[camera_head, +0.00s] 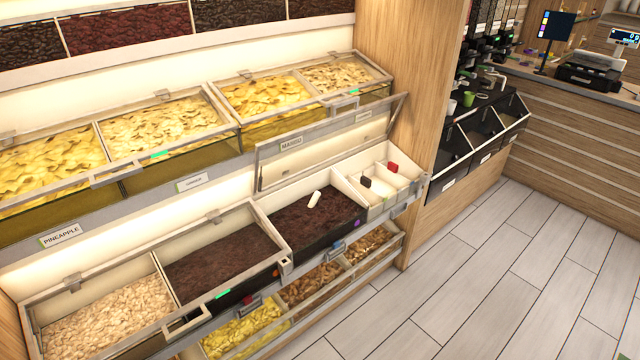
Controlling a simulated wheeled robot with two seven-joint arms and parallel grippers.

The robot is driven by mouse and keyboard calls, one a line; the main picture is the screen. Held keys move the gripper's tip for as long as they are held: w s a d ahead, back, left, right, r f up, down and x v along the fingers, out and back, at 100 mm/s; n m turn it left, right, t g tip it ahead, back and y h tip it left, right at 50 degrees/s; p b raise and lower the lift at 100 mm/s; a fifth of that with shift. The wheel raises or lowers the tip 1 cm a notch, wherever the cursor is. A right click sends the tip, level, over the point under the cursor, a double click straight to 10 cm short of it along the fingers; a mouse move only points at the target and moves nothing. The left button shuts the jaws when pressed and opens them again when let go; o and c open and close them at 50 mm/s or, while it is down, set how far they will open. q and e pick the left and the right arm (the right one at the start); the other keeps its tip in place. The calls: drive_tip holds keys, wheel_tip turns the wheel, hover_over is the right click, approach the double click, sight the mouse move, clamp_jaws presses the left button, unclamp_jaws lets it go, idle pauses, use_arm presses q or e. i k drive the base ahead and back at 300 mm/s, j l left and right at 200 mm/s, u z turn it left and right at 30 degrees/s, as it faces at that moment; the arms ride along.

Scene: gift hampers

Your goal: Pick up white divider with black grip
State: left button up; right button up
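The white divider (378,187) with a black grip stands in the small open white bin at the right end of the middle shelf row. Its black grip (366,181) shows at its left end. Another white divider (402,175) with a red grip (392,167) stands beside it, farther to the right in the same bin. The lower parts of both are hard to make out at this size. Neither of my grippers is in view.
A raised clear lid (325,145) stands open behind the open bin of dark dried fruit (300,222), where a white object (314,199) lies. A wooden panel (425,80) rises right of the bins. The tiled floor (480,285) in front is clear.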

sight(363, 187)
drive_tip(key=i+l+u, duration=0.35)
drive_tip(key=i+l, duration=0.15)
drive_tip(key=i+l+u, duration=0.15)
drive_tip(key=l, duration=0.25)
drive_tip(key=i+l+u, duration=0.15)
drive_tip(key=l, duration=0.25)
drive_tip(key=i+l+u, duration=0.15)
drive_tip(key=i+l, duration=0.15)
drive_tip(key=l, duration=0.1)
